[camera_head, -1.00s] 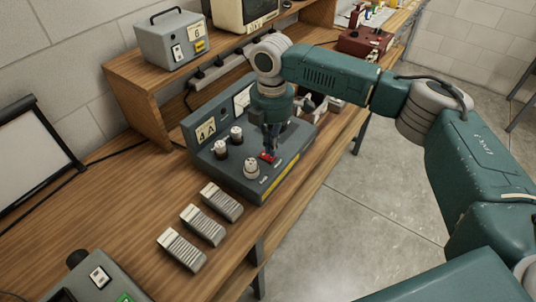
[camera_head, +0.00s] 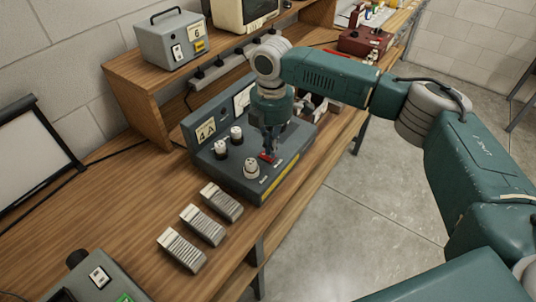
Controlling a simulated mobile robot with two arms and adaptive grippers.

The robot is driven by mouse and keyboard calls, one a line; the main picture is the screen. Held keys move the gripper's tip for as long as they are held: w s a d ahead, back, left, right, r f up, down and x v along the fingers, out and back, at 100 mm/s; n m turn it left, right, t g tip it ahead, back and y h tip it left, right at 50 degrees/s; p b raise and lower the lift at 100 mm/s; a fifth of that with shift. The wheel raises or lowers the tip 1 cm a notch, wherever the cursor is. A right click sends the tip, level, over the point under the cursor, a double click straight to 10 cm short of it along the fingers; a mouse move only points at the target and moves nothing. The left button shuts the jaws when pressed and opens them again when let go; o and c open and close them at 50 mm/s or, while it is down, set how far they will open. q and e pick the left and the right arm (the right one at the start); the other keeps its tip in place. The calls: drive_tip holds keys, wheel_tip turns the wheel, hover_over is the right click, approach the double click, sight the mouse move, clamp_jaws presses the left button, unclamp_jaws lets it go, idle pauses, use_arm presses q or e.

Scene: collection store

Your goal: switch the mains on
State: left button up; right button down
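A grey sloped console marked 4A (camera_head: 225,172) stands on the wooden bench, with round knobs, a meter and a yellow strip along its front edge. A small red switch (camera_head: 266,158) sits on its top panel near the front. My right gripper (camera_head: 270,151) points down over the console, its fingertips at the red switch and partly covering it. Contact and the switch's position are too small to tell, as is whether the fingers are shut. My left gripper is not in view.
Several ribbed grey blocks (camera_head: 203,225) lie in front of the console. Another grey panel (camera_head: 101,279) is at the lower left. A box marked 6 (camera_head: 166,43) stands on the shelf above a socket strip (camera_head: 209,71). Open floor lies to the right.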

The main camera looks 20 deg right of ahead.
drive_tip(key=shift+s+f, duration=0.15)
drive_tip(key=shift+f, duration=0.75)
idle(0.3)
drive_tip(key=shift+r, duration=0.1)
drive_tip(key=shift+r+p, duration=0.75)
drive_tip(key=shift+p, duration=0.25)
wheel_tip(320, 180, up, 5)
drive_tip(key=p, duration=0.6)
drive_tip(key=shift+r, duration=0.2)
drive_tip(key=shift+f, duration=0.1)
